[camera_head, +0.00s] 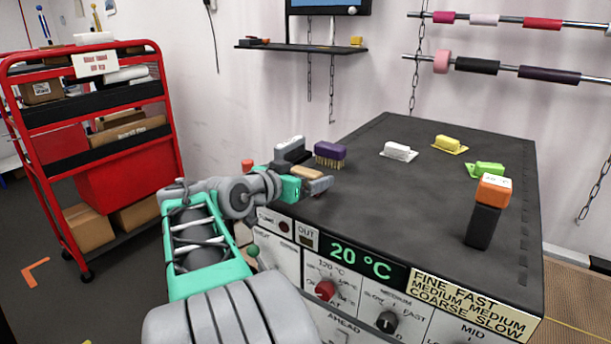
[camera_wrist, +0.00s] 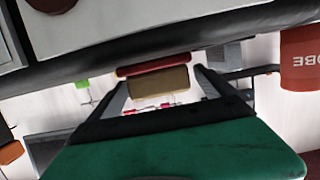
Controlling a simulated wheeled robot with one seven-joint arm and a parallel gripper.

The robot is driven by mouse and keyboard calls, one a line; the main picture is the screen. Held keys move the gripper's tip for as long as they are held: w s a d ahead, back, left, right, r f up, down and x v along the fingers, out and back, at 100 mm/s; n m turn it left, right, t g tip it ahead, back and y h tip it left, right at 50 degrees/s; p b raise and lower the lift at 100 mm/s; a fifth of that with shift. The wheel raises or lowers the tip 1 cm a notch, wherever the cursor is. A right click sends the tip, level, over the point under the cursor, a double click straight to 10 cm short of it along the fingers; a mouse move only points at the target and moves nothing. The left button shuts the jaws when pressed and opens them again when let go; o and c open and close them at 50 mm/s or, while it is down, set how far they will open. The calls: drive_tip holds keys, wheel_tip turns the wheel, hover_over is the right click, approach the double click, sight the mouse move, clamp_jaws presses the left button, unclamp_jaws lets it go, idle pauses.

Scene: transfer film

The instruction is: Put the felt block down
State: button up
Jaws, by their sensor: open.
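A tan block (camera_head: 307,173), which I take to be the felt block, is at my gripper (camera_head: 309,179) near the left edge of the dark machine top (camera_head: 360,200). In the wrist view the tan block (camera_wrist: 158,82), with a dark red strip along its upper side, lies between the two fingers of my gripper (camera_wrist: 160,84). The fingers are open, one on each side of it. I cannot tell whether the block rests on the surface.
A purple brush (camera_head: 330,152) and a grey-and-white block (camera_head: 291,150) stand close behind my gripper. White (camera_head: 398,151), yellow (camera_head: 449,143) and green (camera_head: 487,169) pieces lie farther right. An orange-topped black block (camera_head: 484,222) stands at right. The top's middle is clear.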

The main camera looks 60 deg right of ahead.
drive_tip(key=shift+a+r, duration=0.1)
drive_tip(key=shift+r, duration=0.15)
drive_tip(key=b+v, duration=0.3)
drive_tip(key=v, duration=0.9)
drive_tip(key=w+a+f+n+t+y, duration=0.6)
drive_tip(key=w+a+f+n+t, duration=0.25)
drive_tip(key=w+a+f, duration=0.45)
drive_tip(key=s+a+f+n+g+y, duration=0.1)
drive_tip(key=a+f+n+y, duration=0.3)
drive_tip(key=a, duration=0.8)
drive_tip(key=s+a+f+n+g+y, duration=0.1)
drive_tip(key=s+a+f+n+y, duration=0.2)
drive_tip(key=a+f+n, duration=0.4)
drive_tip(key=a+f+y, duration=0.1)
drive_tip(key=a, duration=0.4)
drive_tip(key=shift+s+f+y, duration=0.2)
drive_tip(key=shift+f+y, duration=0.05)
drive_tip(key=shift+y, duration=0.15)
drive_tip(key=shift+a, duration=0.1)
drive_tip(key=shift+c, duration=0.2)
